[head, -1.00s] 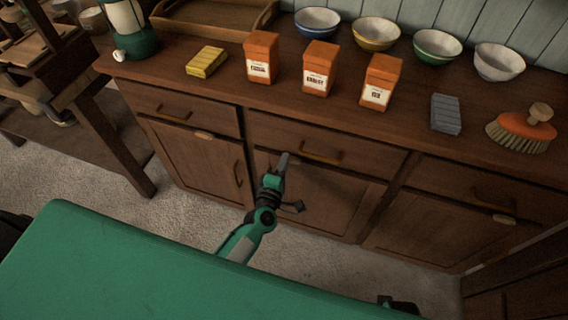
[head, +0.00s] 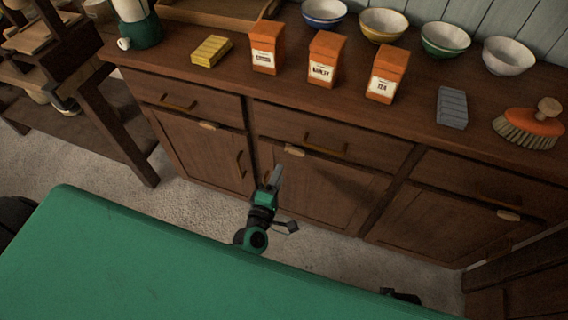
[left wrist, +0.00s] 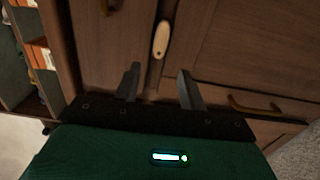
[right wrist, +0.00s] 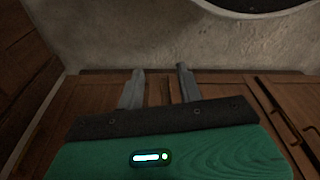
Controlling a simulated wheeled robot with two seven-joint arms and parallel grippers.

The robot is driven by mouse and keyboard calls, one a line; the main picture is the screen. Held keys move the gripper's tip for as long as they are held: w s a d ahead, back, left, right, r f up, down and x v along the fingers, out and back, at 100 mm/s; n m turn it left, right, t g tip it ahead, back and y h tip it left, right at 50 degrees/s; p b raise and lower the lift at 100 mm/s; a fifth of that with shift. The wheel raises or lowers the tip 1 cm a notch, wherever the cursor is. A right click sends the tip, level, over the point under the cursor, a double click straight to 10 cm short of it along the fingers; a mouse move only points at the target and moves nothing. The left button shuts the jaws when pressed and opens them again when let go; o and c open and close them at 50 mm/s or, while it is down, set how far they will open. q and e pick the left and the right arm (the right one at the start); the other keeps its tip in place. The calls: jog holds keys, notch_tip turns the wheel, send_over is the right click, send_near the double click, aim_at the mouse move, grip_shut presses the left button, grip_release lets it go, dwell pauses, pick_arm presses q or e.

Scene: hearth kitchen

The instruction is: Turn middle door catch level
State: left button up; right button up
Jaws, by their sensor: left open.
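The middle door catch (head: 295,150) is a small pale oblong at the top of the middle cabinet door (head: 320,193), just under its drawer. It lies along the seam between drawer and door, about level like the catches on the neighbouring doors. In the left wrist view the catch (left wrist: 161,39) shows beyond the fingertips, close to parallel with the seam. My left gripper (head: 277,172) is in front of the middle door, below and apart from the catch, open and empty. My right gripper (right wrist: 160,70) shows in the right wrist view with its fingers apart and nothing between them.
The left catch (head: 207,125) and right catch (head: 508,215) are on the neighbouring doors. Drawer handles, such as the middle one (head: 325,148), stick out. Orange canisters (head: 326,60), bowls and a brush (head: 530,125) stand on the countertop. Bare floor lies before the cabinet.

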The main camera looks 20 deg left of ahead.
pick_arm(q)
jog(key=s, duration=0.5)
jog(key=shift+s+a, duration=0.1)
jog(key=shift+s, duration=0.2)
pick_arm(e)
jog(key=shift+s+a+r, duration=0.1)
jog(key=shift+r, duration=0.5)
jog(key=shift+s, duration=0.1)
